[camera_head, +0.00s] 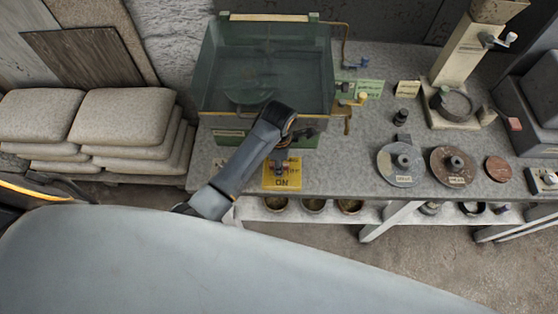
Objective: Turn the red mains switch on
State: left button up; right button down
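A yellow plate (283,181) marked "ON" lies at the front edge of the workbench, below the green-framed tank. My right gripper is not in view.
The glass tank (225,75) stands close behind my wrist, with brass pipes and a valve at its right. Grey disc (401,165) and brown disc (453,167) lie right on the bench. A small reddish block (514,124) is farther right. Stacked sacks (122,117) stand left.

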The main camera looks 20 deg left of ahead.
pick_arm(q)
grip_shut()
jog(key=m, duration=1.4)
jog(key=shift+m, duration=2)
jog(key=shift+w, duration=0.1)
grip_release()
